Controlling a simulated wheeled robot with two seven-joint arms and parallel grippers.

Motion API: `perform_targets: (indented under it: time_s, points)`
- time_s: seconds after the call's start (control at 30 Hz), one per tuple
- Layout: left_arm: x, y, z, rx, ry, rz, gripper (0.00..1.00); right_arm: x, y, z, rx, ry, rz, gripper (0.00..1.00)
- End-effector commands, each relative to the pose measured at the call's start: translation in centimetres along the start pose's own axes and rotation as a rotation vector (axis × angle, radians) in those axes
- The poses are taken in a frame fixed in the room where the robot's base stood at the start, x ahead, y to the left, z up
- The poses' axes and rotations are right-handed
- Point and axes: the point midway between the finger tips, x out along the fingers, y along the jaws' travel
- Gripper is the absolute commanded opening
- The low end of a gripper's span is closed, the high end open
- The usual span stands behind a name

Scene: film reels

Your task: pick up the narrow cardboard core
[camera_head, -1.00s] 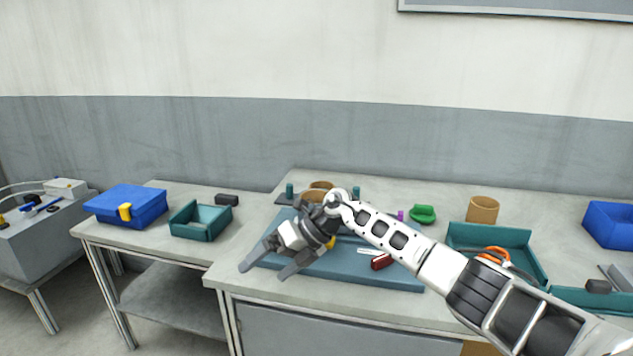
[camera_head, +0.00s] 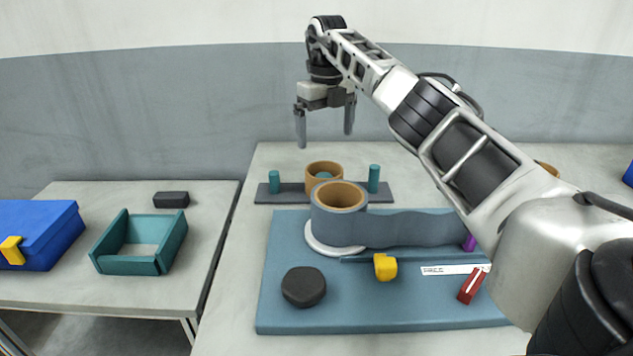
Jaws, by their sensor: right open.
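A short brown cardboard core (camera_head: 311,177) stands upright on a dark bar with teal pegs at the back of the blue board. A second, larger cardboard core (camera_head: 324,192) stands in front of it, wrapped in a grey strip. A third brown core (camera_head: 548,168) shows only as a sliver behind my right arm. I cannot tell for certain which one is the narrow core. My right gripper (camera_head: 325,137) is open and empty, its fingers pointing down above the core on the peg bar and apart from it. My left gripper is out of view.
The blue board (camera_head: 285,245) carries a black disc (camera_head: 303,287), a yellow block (camera_head: 385,267) and a red piece (camera_head: 472,285). Teal pegs (camera_head: 274,182) (camera_head: 374,179) flank the back core. A teal tray (camera_head: 107,243) and blue box (camera_head: 60,232) are on the left table.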

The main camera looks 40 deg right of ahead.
Motion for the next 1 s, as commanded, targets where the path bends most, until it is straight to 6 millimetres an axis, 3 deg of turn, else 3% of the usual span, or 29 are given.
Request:
perform_targets:
  time_s: [0.1, 0.3, 0.53, 0.8, 1.0]
  points:
    - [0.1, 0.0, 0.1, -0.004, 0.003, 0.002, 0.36, 2.9, 0.1, -0.1, -0.003, 0.004, 0.000, 1.00]
    - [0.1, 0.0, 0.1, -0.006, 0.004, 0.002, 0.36, 6.1, 0.1, 0.0, -0.002, 0.001, 0.001, 1.00]
    - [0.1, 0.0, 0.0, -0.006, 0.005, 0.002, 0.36, 7.6, 0.1, -0.1, -0.002, 0.000, 0.001, 1.00]
    - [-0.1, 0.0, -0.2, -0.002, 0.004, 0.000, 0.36, 11.4, 0.4, -0.6, -0.003, 0.000, 0.002, 1.00]
    - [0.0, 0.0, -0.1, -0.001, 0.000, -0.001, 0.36, 12.1, 0.3, -0.5, -0.003, -0.002, 0.001, 1.00]
